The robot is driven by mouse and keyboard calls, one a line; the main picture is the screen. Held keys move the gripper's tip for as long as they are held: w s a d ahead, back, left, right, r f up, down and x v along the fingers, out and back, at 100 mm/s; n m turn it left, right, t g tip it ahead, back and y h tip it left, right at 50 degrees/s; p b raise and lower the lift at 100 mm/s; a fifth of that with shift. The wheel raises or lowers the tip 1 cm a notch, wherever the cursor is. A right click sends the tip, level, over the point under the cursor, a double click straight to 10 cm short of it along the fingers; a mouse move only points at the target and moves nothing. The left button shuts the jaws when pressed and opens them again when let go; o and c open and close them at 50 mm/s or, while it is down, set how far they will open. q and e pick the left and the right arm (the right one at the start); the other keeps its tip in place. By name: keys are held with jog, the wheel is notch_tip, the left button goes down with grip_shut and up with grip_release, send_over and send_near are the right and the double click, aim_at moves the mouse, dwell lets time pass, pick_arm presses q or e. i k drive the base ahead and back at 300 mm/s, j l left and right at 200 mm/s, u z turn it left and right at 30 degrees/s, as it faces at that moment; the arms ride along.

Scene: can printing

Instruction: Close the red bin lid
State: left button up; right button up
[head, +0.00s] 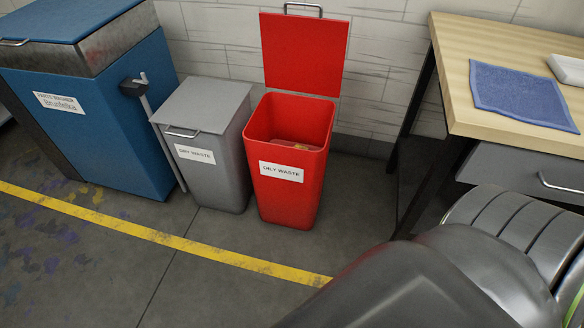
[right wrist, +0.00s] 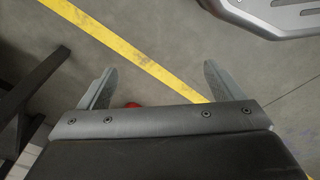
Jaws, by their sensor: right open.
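The red bin (head: 290,150) stands on the floor against the tiled wall in the head view, with a white "oily waste" label on its front. Its red lid (head: 304,52) is swung up, upright against the wall, with a metal handle (head: 303,8) at its top edge. Something reddish lies inside the bin. My right gripper (right wrist: 158,85) is open and empty above the floor in the right wrist view. A small red patch shows between its fingers, too little to identify. My left gripper is not in view.
A grey bin (head: 207,140) with a shut lid stands left of the red bin. A blue cabinet (head: 90,100) is further left. A wooden workbench (head: 510,75) with a blue cloth (head: 522,95) stands at the right. Floor in front, with a yellow line (head: 190,246), is clear.

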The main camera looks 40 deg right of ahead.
aim_at(305, 54)
jog(key=k+j, duration=0.15)
jog(key=i+z, duration=0.1)
jog(key=z, duration=1.85)
